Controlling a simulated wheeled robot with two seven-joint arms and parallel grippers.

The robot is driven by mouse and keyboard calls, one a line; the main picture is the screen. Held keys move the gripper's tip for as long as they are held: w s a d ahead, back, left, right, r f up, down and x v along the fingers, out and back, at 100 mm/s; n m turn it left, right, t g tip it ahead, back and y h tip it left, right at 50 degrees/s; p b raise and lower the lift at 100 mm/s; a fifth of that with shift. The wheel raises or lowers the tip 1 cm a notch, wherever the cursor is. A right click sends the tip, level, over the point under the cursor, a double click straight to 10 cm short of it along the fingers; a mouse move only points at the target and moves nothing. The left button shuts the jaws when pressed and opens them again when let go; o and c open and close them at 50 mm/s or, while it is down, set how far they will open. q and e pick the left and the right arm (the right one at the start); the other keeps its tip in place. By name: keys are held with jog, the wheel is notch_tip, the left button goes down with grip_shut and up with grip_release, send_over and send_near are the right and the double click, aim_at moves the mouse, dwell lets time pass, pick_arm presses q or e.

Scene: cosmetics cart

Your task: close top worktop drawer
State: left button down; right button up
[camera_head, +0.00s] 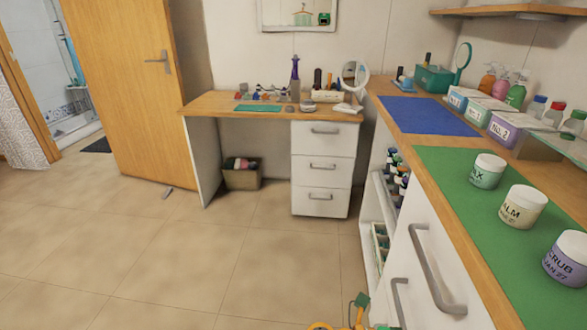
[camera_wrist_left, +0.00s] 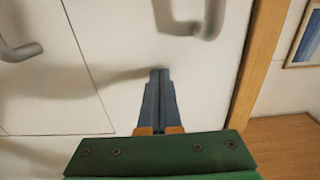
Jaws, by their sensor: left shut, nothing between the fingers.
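The top worktop drawer has a white front (camera_head: 447,236) under the wooden worktop edge, with a grey bar handle (camera_head: 432,270). In the left wrist view the white front (camera_wrist_left: 125,45) fills most of the picture, and its handle (camera_wrist_left: 205,20) is above the fingers. I see no clear gap behind the front. My left gripper (camera_wrist_left: 158,72) is shut and empty, its fingertips at the drawer front beside the handle; whether they touch it I cannot tell. Green and yellow parts of my arm show at the bottom of the head view. My right gripper is not in view.
A lower handle (camera_head: 398,300) sits below the top drawer. The worktop carries a green mat (camera_head: 465,215) with several jars and a blue mat (camera_head: 430,115). An open shelf (camera_head: 372,215) stands behind the drawers. A desk (camera_head: 215,103) is at the back. The floor at left is clear.

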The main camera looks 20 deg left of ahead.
pick_arm(q)
jog(key=shift+w+d+r, duration=0.1)
jog(key=shift+d, duration=0.3)
jog(key=shift+r, duration=0.15)
jog(key=shift+a, duration=0.1)
